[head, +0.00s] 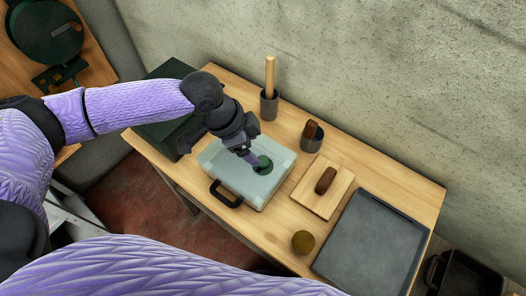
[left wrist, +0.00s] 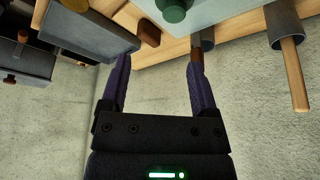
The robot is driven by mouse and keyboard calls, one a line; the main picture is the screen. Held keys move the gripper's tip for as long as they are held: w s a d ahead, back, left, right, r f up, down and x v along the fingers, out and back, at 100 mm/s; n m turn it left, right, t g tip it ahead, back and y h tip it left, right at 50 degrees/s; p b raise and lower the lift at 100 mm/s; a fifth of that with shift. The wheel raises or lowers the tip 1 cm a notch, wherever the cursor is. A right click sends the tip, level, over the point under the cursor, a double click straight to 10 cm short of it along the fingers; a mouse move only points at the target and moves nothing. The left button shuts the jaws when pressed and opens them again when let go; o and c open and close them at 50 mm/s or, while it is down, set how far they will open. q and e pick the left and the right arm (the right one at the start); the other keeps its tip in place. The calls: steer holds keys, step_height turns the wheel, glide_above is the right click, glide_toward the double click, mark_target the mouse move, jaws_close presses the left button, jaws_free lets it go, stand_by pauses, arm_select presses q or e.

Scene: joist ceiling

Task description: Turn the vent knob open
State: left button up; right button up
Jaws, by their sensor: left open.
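The vent knob is a round dark green knob (head: 264,165) on top of a pale grey case (head: 224,171) with a black front handle. In the left wrist view the knob (left wrist: 173,9) shows at the top edge, partly cut off. My left gripper (head: 252,158) reaches down from the left, its purple fingers just beside the knob in the head view. In the left wrist view its two fingers (left wrist: 160,58) stand wide apart with nothing between them. I cannot tell whether a finger touches the knob. My right gripper is not in view.
On the wooden table (head: 290,233), a grey cup with a wooden stick (head: 270,78) and another cup (head: 312,142) stand behind. A small board (head: 311,198) with a brown block, a yellowish ball (head: 302,242) and a dark tray (head: 372,244) lie right. A concrete wall borders the back.

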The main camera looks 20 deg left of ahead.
mark_target(263, 160)
arm_select(q)
steer(key=f, duration=0.2)
steer(key=w+f+b, duration=0.1)
steer(key=f, duration=0.2)
steer(key=w+d+f+b, duration=0.1)
steer(key=f, duration=0.2)
steer(key=shift+w+d, duration=0.1)
steer(key=shift+w, duration=0.05)
steer(key=shift+n, duration=0.3)
jaws_close()
